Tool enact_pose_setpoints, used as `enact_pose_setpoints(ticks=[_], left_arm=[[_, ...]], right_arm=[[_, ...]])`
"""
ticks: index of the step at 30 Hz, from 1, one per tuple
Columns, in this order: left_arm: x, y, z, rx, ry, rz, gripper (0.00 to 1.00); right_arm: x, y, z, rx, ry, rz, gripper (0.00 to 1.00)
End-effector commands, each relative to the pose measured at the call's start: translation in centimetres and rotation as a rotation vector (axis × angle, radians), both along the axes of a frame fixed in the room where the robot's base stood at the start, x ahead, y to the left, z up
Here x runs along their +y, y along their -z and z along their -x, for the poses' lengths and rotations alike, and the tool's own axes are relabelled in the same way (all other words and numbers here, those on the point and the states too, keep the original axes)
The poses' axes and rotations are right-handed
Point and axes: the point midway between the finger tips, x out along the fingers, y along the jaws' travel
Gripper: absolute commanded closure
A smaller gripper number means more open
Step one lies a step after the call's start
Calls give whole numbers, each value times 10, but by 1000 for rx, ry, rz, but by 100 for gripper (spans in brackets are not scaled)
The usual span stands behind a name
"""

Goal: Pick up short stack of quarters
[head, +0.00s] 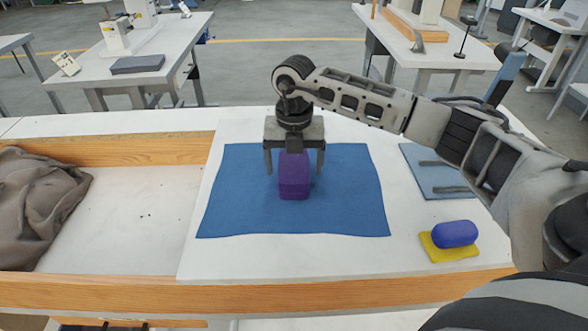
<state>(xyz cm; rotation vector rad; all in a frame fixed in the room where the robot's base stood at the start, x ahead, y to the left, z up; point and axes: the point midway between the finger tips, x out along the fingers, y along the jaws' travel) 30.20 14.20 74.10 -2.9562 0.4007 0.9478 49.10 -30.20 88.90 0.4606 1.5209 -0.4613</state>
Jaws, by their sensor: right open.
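A purple block-like thing (294,182) with rounded edges stands on a blue cloth (350,205) spread on the white tabletop. I cannot tell for sure whether it is the short stack of quarters; no separate layers show. My right gripper (294,172) points down over it, open, with one finger to its left and one to its right. A gap shows on each side, so the fingers do not appear to grip it. The gripper hides part of its top. My left gripper is not in view.
A blue rounded thing (455,234) lies on a yellow pad (466,253) at the right. A light blue sheet (425,160) with dark bars lies behind it. A wood-edged recess (120,215) and brown crumpled cloth (40,205) are at the left.

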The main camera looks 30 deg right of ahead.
Motion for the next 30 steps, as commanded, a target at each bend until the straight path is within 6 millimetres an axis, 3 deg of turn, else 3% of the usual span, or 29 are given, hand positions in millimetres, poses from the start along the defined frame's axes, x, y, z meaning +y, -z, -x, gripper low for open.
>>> enact_pose_setpoints(ticks=[10,15,16,25,30], left_arm=[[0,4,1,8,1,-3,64],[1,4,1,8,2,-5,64],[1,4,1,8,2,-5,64],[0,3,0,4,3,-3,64],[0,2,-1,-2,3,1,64]], right_arm=[[1,9,0,-1,-2,-1,19],[1,9,0,-1,-2,-1,66],[1,9,0,-1,-1,-1,70],[1,7,0,-2,-1,-1,70],[0,-4,-1,-6,0,-1,70]])
